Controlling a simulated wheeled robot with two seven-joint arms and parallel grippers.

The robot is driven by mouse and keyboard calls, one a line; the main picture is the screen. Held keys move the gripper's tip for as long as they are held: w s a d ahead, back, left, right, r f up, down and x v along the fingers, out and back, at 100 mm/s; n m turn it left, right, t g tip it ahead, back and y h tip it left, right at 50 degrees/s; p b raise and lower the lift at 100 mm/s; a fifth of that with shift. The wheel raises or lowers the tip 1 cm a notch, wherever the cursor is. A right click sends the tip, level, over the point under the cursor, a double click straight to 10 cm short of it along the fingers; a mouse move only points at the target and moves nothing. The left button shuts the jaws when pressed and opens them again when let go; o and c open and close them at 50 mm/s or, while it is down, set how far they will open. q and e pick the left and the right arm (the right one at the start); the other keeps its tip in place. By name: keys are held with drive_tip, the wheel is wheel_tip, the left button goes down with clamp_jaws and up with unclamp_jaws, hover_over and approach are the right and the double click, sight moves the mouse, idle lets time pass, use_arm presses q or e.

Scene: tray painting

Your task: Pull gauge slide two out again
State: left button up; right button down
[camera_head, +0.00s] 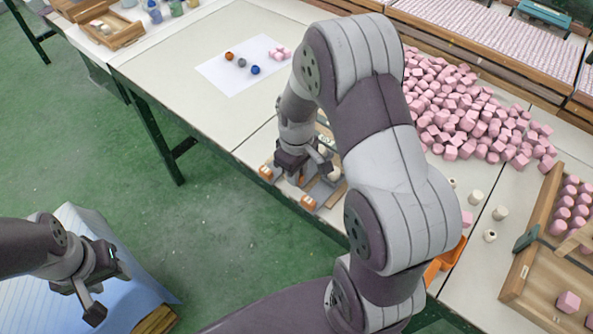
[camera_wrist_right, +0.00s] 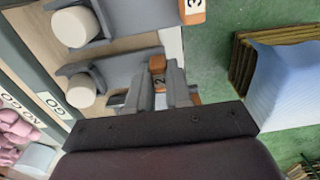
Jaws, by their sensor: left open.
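The gauge block has grey slides with orange numbered handles. Gauge slide two (camera_wrist_right: 157,65) has its handle, marked 2, between the fingers of my right gripper (camera_wrist_right: 162,88), which looks closed on it. A pale round plug (camera_wrist_right: 82,92) sits in line with slide two, near the GO label. Slide two's handle sits further in than the handle of slide three (camera_wrist_right: 192,12). In the head view my right gripper (camera_head: 303,168) is at the gauge, between the two outer orange handles; slide two's handle is hidden there. My left gripper (camera_head: 99,278) is open and empty, away from the table.
A heap of pink pieces (camera_head: 470,110) lies behind the right arm. Loose pale plugs (camera_head: 500,212) and an orange bin (camera_head: 447,257) are to the right. A blue-lined crate (camera_head: 60,300) stands below my left gripper.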

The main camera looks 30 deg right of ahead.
drive_tip(key=a, duration=0.1)
drive_tip(key=s+a, duration=0.1)
drive_tip(key=a+p, duration=0.1)
drive_tip(key=shift+s+a+f, duration=0.1)
drive_tip(key=shift+s+a, duration=0.15)
drive_tip(key=shift+a, duration=0.05)
drive_tip(key=c, duration=1)
unclamp_jaws()
drive_tip(key=shift+a, duration=0.1)
drive_tip(key=shift+c, duration=0.2)
wheel_tip(320, 180, up, 13)
drive_tip(key=p, duration=0.1)
drive_tip(key=shift+p, duration=0.4)
drive_tip(key=shift+a+f, duration=0.1)
